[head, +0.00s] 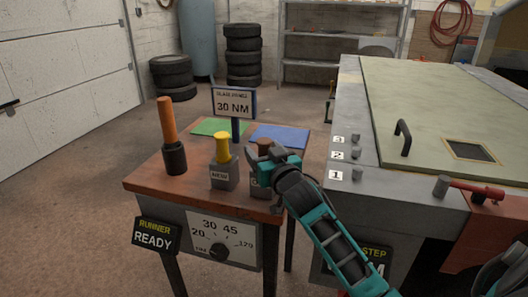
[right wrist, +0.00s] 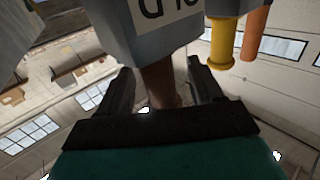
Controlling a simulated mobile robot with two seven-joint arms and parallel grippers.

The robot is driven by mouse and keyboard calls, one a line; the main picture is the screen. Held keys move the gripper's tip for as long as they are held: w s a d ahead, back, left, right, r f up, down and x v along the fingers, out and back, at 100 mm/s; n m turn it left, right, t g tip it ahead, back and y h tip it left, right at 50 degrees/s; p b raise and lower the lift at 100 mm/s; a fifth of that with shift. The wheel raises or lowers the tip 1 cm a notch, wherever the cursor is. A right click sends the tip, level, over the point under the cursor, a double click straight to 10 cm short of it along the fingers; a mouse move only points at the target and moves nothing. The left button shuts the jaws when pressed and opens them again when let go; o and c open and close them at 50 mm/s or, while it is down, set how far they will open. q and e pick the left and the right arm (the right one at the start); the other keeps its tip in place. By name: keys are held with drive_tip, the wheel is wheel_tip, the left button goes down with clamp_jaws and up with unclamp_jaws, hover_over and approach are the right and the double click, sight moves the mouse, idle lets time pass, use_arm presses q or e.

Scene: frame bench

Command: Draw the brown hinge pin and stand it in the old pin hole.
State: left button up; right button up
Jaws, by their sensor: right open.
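The brown hinge pin (head: 264,146) stands upright at the grey old pin block (head: 259,188) on the small wooden table, beside the yellow pin's block. In the right wrist view the brown pin (right wrist: 161,84) meets the labelled block (right wrist: 150,38), whose hole is hidden. My right gripper (head: 272,158) is at the brown pin. In the wrist view its two dark fingers (right wrist: 162,98) are spread on either side of the pin, with a gap visible at the sides. My left gripper is not in view.
A yellow pin (head: 221,150) stands in the block labelled NEW (head: 223,176). An orange-handled tool (head: 167,122) stands in a dark holder at the table's left. A 30 NM sign (head: 234,104) rises behind.

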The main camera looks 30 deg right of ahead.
drive_tip(key=shift+f, duration=0.1)
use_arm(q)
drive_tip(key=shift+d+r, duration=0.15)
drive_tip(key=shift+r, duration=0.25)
use_arm(e)
drive_tip(key=s+a, duration=0.2)
drive_tip(key=s, duration=1)
drive_tip(key=shift+s+a, duration=0.25)
drive_tip(key=shift+s, duration=0.1)
use_arm(q)
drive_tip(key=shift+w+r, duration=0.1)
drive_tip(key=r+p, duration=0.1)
drive_tip(key=p, duration=0.2)
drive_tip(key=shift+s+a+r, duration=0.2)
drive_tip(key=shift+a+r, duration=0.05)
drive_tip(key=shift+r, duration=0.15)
use_arm(e)
drive_tip(key=s+a+f+n+g+y, duration=0.1)
drive_tip(key=s+a+f, duration=0.3)
drive_tip(key=f, duration=0.4)
drive_tip(key=s+a+f+n+g+y, duration=0.2)
drive_tip(key=s+a+f+g, duration=0.1)
drive_tip(key=a+f, duration=0.3)
drive_tip(key=s+a+f+n+g+y, duration=0.1)
drive_tip(key=s+a+f, duration=0.4)
drive_tip(key=f, duration=0.5)
drive_tip(key=shift+s+n+g+y, duration=0.4)
drive_tip(key=shift+s+g+y, duration=0.1)
drive_tip(key=shift+g+y, duration=0.35)
